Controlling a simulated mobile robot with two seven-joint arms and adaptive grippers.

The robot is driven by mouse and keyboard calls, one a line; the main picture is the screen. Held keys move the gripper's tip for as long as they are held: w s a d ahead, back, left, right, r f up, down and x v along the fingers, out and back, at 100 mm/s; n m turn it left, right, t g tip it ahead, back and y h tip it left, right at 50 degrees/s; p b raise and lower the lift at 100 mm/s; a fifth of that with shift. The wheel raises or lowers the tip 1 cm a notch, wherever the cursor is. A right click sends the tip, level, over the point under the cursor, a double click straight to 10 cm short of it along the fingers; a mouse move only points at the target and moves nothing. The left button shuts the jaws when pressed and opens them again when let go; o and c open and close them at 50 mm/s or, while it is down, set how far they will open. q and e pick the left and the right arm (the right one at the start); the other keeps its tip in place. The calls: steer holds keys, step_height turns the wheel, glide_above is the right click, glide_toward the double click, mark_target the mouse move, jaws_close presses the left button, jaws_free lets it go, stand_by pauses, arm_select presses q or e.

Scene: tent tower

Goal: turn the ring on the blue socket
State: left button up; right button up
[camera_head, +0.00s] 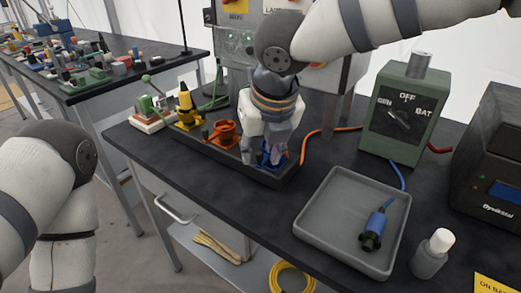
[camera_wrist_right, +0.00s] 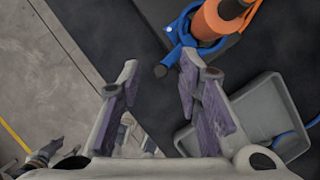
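The blue socket (camera_head: 273,160) stands at the right end of a dark rack on the table, partly hidden behind my right gripper (camera_head: 265,160). In the right wrist view, its blue ring (camera_wrist_right: 177,32) surrounds an orange plug (camera_wrist_right: 214,20).
Orange (camera_head: 224,133) and yellow (camera_head: 187,110) sockets stand in the same rack. A grey tray (camera_head: 316,217) holds a blue plug (camera_head: 374,228). A green switch box (camera_head: 392,137), a bottle (camera_head: 431,253) and a dark device (camera_head: 492,170) stand to the right.

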arm_select(q)
steer(key=shift+w, duration=0.1)
arm_select(e)
steer(key=shift+w+f, duration=0.15)
steer(key=shift+f, duration=0.15)
jaws_close()
